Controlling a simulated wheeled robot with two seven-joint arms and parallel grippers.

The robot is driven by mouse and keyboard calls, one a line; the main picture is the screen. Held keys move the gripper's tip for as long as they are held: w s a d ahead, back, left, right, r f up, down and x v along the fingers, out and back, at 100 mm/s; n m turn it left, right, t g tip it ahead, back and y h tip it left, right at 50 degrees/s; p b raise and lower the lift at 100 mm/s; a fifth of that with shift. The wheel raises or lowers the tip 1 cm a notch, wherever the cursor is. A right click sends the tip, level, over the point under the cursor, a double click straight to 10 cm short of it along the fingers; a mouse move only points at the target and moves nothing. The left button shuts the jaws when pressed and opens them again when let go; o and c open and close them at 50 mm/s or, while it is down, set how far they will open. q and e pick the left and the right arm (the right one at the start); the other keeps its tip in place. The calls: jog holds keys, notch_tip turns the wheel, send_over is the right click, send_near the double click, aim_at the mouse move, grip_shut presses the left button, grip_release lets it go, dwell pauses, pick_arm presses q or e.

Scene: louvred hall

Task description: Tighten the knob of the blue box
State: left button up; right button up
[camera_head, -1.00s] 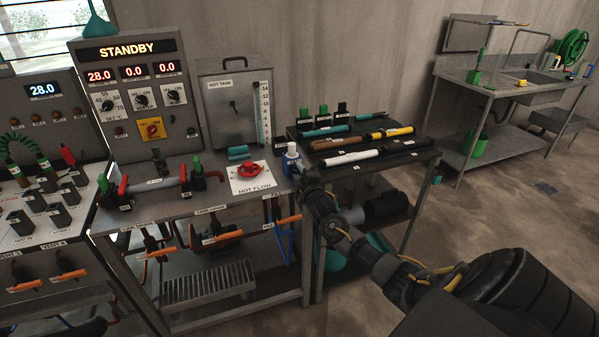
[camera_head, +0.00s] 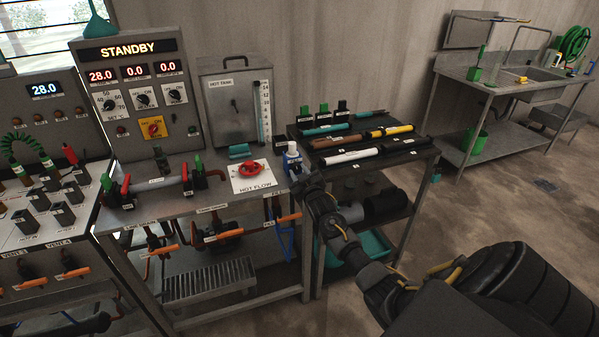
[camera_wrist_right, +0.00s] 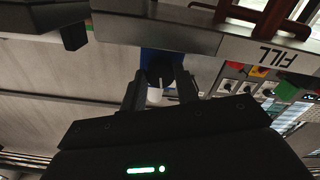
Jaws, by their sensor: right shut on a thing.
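The small blue box (camera_head: 291,160) with a white top stands at the right front corner of the steel bench (camera_head: 215,208). My right gripper (camera_head: 304,184) is at its front, and the hand hides the box's lower part. In the right wrist view, which is upside down, the blue box (camera_wrist_right: 158,62) and its white part (camera_wrist_right: 155,96) show between the fingers of my right gripper (camera_wrist_right: 160,92). A dark knob (camera_wrist_right: 161,74) on the box's face is between the fingers, which are shut on it. The knob's exact turn cannot be told. My left gripper is not in view.
A red valve wheel (camera_head: 249,169) on a HOT FLOW plate lies just left of the box. Orange-handled valves (camera_head: 282,218) hang under the bench. The floor further right is clear.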

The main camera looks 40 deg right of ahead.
jog(key=shift+f+m, duration=0.15)
jog(key=shift+m, duration=0.95)
jog(key=o, duration=1)
jog(key=shift+c, duration=0.2)
jog(key=shift+s+a, duration=0.1)
jog(key=b+v, duration=0.1)
jog(key=v, duration=0.9)
jog(key=shift+s, duration=0.3)
jog(key=shift+a, duration=0.15)
